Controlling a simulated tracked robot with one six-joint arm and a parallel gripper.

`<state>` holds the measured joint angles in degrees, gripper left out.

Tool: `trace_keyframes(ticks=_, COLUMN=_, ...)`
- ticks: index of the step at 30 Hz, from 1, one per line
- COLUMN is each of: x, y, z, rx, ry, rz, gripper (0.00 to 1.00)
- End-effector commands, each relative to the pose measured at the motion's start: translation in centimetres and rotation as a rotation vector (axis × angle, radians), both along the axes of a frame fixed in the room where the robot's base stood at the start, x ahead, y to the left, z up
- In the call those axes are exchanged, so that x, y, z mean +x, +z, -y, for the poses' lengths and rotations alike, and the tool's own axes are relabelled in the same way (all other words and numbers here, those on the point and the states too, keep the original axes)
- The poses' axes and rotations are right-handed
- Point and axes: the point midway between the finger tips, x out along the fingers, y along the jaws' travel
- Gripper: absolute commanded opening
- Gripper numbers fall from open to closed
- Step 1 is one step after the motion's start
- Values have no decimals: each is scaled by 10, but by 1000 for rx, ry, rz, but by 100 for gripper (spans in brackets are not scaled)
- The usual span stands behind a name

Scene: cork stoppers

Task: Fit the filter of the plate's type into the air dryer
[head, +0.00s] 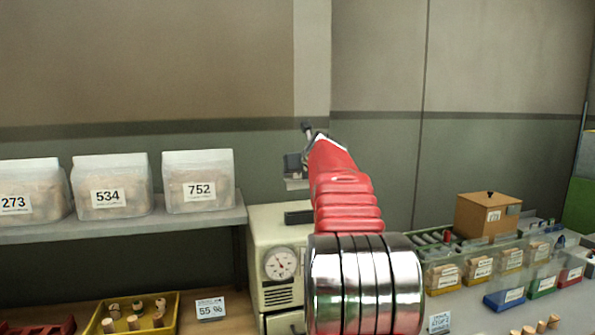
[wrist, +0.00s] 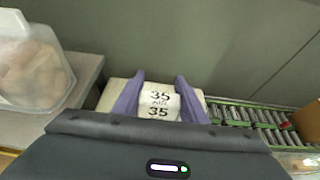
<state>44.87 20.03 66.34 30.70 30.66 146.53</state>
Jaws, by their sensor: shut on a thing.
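My gripper (head: 294,164) is in the air above a cream cabinet with a round gauge and a vent grille (head: 262,235), which looks like the air dryer. In the wrist view my gripper's purple fingers (wrist: 159,80) are shut on a white piece marked 35 (wrist: 159,104), likely a filter. It also shows as a small pale piece under the gripper in the head view (head: 296,184). The cabinet's cream top (wrist: 115,95) shows behind the fingers. A dark slot or handle sits at its upper part. My red arm hides its right side. I cannot read a type plate.
Clear bags marked 273 (head: 14,190), 534 (head: 112,187) and 752 (head: 198,182) stand on the left shelf. A yellow tray (head: 92,322) of corks and a 55 % card (head: 211,309) are below. A roller conveyor, a brown box (head: 487,214) and colored bins are at right.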

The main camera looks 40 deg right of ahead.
Motion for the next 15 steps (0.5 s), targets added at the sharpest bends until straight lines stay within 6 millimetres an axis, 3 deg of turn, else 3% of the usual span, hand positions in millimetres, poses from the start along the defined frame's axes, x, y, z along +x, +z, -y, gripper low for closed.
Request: trace_keyframes(ticks=15, x=-3, y=-17, z=3, rx=1, ry=-5, rz=1, gripper=17)
